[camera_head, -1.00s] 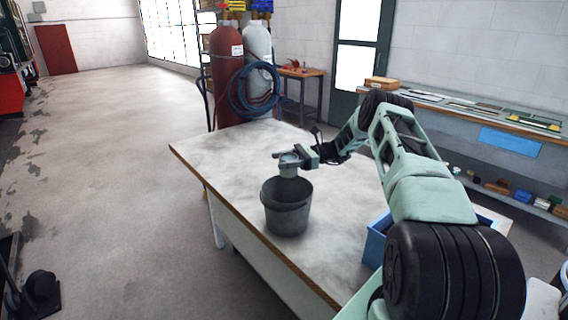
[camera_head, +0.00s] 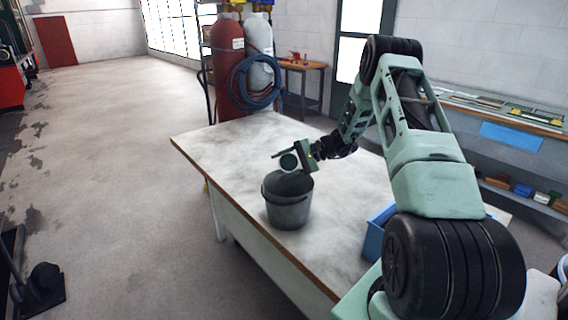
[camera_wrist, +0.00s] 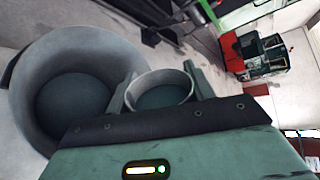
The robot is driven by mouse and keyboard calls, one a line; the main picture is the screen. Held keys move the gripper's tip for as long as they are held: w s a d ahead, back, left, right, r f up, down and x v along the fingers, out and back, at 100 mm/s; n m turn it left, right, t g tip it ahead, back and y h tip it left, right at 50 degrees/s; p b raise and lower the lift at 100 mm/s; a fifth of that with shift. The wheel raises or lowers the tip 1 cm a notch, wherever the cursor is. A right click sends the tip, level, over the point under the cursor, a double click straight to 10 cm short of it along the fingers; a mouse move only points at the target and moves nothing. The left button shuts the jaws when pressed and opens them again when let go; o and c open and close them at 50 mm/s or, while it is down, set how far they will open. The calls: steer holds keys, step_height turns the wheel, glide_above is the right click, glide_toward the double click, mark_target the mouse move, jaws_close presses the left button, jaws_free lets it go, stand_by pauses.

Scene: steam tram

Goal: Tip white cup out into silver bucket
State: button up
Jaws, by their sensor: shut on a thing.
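The silver bucket (camera_head: 288,205) stands upright on the worktable, its mouth open upward. My gripper (camera_head: 293,158) is shut on the white cup (camera_head: 288,162) just above the bucket's rim. The cup is tipped over, its round, dark mouth turned towards the head camera. In the wrist view the cup (camera_wrist: 163,94) sits between my two fingers, and the bucket (camera_wrist: 32,62) lies to its left with its dark inside showing. I cannot tell whether anything is in the cup or falling from it.
The worktable (camera_head: 225,145) is clear behind and left of the bucket. A blue bin (camera_head: 374,238) is at its right front. Red (camera_head: 229,65) and grey (camera_head: 258,50) gas cylinders with a coiled hose stand beyond its far edge.

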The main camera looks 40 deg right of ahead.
steer(key=shift+s+a+f+n+h+b, duration=0.15)
steer(key=shift+n+h+b, duration=0.25)
steer(key=shift+b, duration=0.5)
steer(key=n+t+b, duration=0.1)
steer(key=n+b, duration=0.1)
steer(key=b, duration=0.2)
steer(key=shift+s+a+h+b, duration=0.1)
steer(key=shift+a+h+b, duration=0.05)
steer(key=shift+h+b, duration=0.2)
steer(key=shift+t+b, duration=0.3)
steer(key=shift+b, duration=0.55)
steer(key=shift+s+a+r+n+h+b, duration=0.1)
steer(key=shift+r+n+h+b, duration=0.3)
steer(key=shift+b, duration=0.75)
steer(key=shift+a+r+n+t+b, duration=0.1)
steer(key=shift+n+t+b, duration=0.25)
steer(key=shift+b, duration=0.5)
stand_by(0.8)
step_height(320, 180, up, 4)
steer(key=m+g+y+p, duration=0.1)
steer(key=m+p, duration=0.1)
steer(key=p, duration=0.5)
steer(key=shift+m+g+y, duration=0.25)
steer(key=r+m+g+y+p, duration=0.1)
steer(key=m+p, duration=0.1)
steer(key=p, duration=0.1)
steer(key=shift+r+p, duration=0.2)
steer(key=shift+p, duration=0.1)
